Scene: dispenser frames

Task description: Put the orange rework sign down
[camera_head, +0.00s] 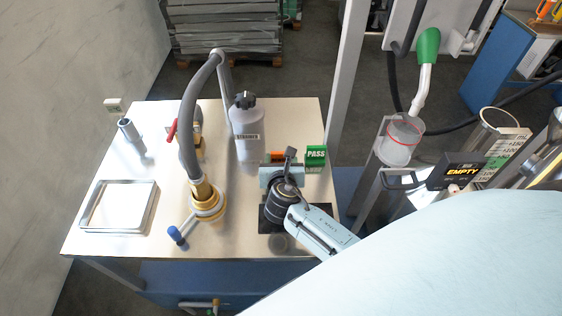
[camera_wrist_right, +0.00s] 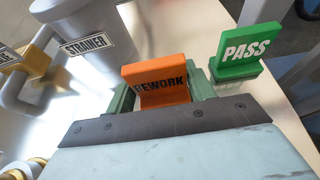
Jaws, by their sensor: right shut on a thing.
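The orange rework sign (camera_head: 277,156) shows just beyond my right gripper (camera_head: 283,170) in the head view. In the right wrist view the sign (camera_wrist_right: 160,75) stands between the two green fingers, its REWORK lettering partly covered. My right gripper is shut on it, low over the right part of the white bench top (camera_head: 120,238). I cannot tell whether the sign's underside touches the bench. The green PASS sign (camera_head: 316,155) stands close to its right and also shows in the right wrist view (camera_wrist_right: 240,50). My left gripper is not in view.
The grey strainer (camera_head: 247,135) stands just left of my right gripper. Left of it are a brass fitting (camera_head: 207,201) with a grey hose and a blue-tipped handle. A shallow tray (camera_head: 84,227) lies at the left. A frame post (camera_head: 347,75) rises beyond the bench's right edge.

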